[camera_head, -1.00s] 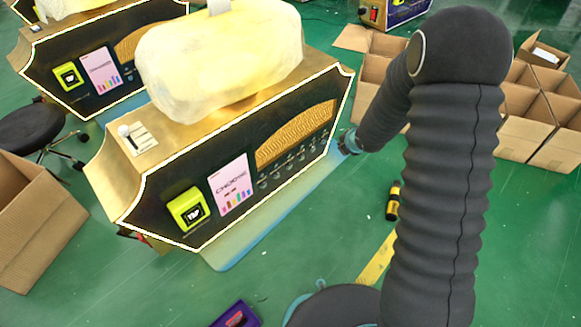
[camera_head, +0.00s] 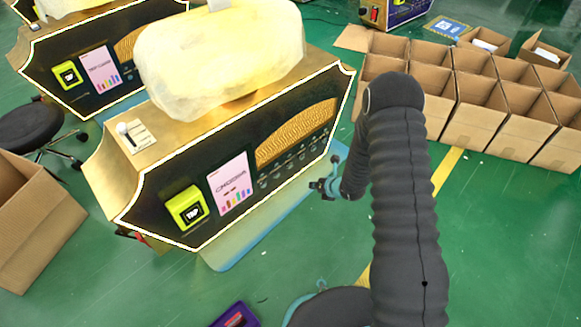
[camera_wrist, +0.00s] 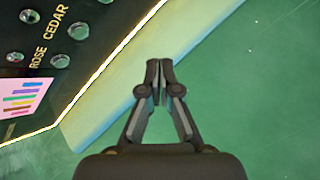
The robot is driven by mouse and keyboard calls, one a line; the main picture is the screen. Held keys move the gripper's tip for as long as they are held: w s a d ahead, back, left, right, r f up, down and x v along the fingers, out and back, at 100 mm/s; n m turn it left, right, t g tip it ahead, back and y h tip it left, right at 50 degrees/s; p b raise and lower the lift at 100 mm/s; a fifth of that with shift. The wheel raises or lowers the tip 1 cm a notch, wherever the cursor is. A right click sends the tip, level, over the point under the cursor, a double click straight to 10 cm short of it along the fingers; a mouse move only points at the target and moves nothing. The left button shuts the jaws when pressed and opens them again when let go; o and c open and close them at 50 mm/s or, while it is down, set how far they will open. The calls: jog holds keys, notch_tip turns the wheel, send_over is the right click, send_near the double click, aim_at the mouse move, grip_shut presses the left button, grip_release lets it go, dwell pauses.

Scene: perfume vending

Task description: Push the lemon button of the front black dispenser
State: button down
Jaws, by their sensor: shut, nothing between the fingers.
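The front black dispenser (camera_head: 155,213) has a black face with a light border, a yellow-green tap card reader, a pink card and a row of small round buttons (camera_head: 290,162) under a gold grille. In the wrist view, its panel (camera_wrist: 95,60) fills the upper left, with round metal buttons by the labels ROSE and CEDAR. I cannot read a lemon label in either view. My gripper (camera_head: 317,186) is in front of the dispenser's lower right side. In the wrist view, my gripper (camera_wrist: 161,68) is shut and empty, pointing over the ledge and floor, right of the panel's edge.
A pale blue base ledge (camera_head: 245,247) runs along the dispenser's foot. Open cardboard boxes (camera_head: 480,100) stand at the right and another box (camera_head: 35,220) at the left. A second dispenser (camera_head: 75,60) stands behind.

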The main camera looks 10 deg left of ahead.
aim_at(289, 169)
jog(key=shift+a, duration=0.1)
jog(key=w+a, duration=0.5)
jog(key=a, duration=0.1)
jog(key=shift+w+a, duration=0.3)
jog(key=shift+w, duration=0.05)
jog(key=shift+w+a, duration=0.1)
dwell(1.4)
jog(key=shift+w+a+b, duration=0.2)
jog(key=shift+b, duration=0.15)
jog(key=shift+w+a+b, duration=0.25)
jog(key=shift+a+b, duration=0.1)
jog(key=shift+a, duration=0.05)
dwell(0.8)
jog(key=shift+s+d, duration=0.1)
jog(key=shift+d, duration=0.05)
jog(key=shift+s+d, duration=0.45)
jog(key=shift+d, duration=0.1)
